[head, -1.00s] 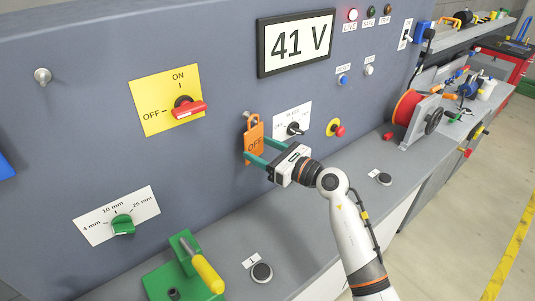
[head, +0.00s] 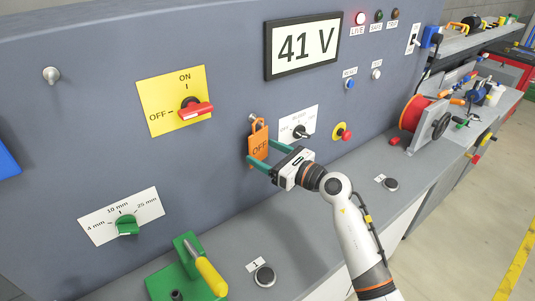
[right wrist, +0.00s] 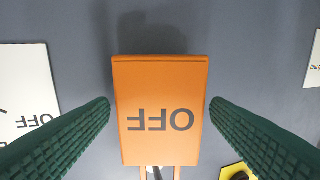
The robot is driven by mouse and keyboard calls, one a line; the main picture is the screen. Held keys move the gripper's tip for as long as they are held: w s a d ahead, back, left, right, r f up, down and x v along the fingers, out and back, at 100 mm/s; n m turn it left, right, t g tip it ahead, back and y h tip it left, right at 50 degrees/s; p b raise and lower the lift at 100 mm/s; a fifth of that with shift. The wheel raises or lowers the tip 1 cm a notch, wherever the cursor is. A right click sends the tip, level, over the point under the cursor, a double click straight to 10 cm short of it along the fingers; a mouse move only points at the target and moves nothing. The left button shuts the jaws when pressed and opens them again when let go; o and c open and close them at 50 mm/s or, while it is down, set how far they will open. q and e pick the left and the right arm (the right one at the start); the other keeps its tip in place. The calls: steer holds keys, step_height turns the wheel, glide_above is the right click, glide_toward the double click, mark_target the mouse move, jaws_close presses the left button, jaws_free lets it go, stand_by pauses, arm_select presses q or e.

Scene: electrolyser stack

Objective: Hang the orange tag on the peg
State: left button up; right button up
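The orange tag (head: 258,147), marked OFF, is upright against the grey panel, with its loop at a small metal peg (head: 252,117). I cannot tell for sure how the loop sits on the peg. My right gripper (head: 259,148) has its two green fingers on either side of the tag. In the right wrist view the tag (right wrist: 161,90) fills the middle, upside down, with a narrow gap to each finger, so the right gripper (right wrist: 161,106) is open around it. My left gripper is not in view.
Another metal peg (head: 52,74) is at the panel's upper left. A red switch (head: 195,109) on a yellow plate, a black knob (head: 301,132) and a red button (head: 342,132) flank the tag. Below, a shelf carries a green block with a yellow handle (head: 210,276) and a black button (head: 263,275).

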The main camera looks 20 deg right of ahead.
steer(key=shift+o, duration=1.3)
steer(key=shift+s+d, duration=0.1)
steer(key=b+v, duration=0.3)
steer(key=v, duration=0.8)
steer(key=shift+s+d+b, duration=0.2)
steer(key=shift+s+b, duration=0.15)
